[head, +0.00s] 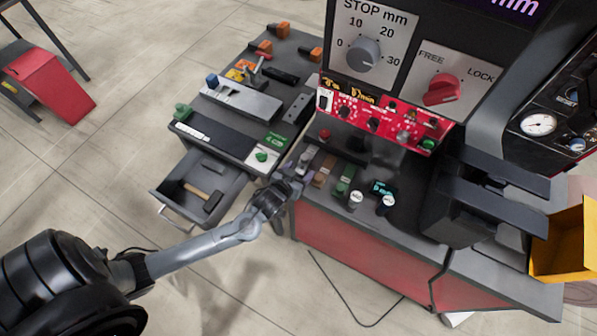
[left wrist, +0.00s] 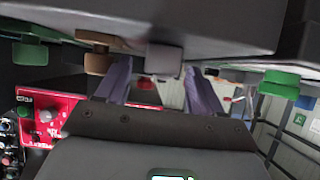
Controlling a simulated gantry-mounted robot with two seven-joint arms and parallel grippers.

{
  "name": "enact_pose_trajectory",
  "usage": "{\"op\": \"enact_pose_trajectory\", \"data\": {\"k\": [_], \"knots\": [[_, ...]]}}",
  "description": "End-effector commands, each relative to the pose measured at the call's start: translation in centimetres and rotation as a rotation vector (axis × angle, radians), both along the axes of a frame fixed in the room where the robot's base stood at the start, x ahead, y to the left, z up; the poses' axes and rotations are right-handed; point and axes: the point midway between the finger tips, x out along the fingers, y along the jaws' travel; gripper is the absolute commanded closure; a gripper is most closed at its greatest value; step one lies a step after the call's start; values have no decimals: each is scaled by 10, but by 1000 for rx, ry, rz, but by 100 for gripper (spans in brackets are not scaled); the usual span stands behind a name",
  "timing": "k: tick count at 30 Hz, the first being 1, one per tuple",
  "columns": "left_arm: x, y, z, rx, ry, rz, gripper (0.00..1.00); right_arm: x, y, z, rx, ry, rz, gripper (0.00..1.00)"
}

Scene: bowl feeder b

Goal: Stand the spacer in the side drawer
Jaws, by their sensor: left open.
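The open grey side drawer (head: 237,186) is at the left in the head view, holding a brown-handled tool (head: 204,190) and a dark block. Several small coloured blocks line the machine's deck; which is the spacer is not clear. My left gripper (head: 297,178) is at the deck's left edge, beside a grey block (head: 307,158). In the left wrist view, its two purplish fingers (left wrist: 160,82) are apart, with a grey block (left wrist: 165,60) seen between them. I cannot tell whether they touch it. My right gripper is not in view.
Brown (head: 325,171) and green (head: 346,181) blocks stand close to the right of my left gripper. A red control panel (head: 380,118) rises behind the deck. A cart top (head: 220,130) with tools and blocks is above the drawer. Open floor lies below the drawer.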

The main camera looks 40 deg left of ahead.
Motion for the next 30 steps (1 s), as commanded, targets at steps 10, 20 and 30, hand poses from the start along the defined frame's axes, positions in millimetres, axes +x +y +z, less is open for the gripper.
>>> {"op": "enact_pose_trajectory", "data": {"k": [10,20,30], "knots": [[-44,-10,24,-2,4,0,33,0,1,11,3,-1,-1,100],[-89,-21,49,-2,2,0,33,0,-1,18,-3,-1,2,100],[-119,-52,56,-53,186,-73,33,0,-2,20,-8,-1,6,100]]}}
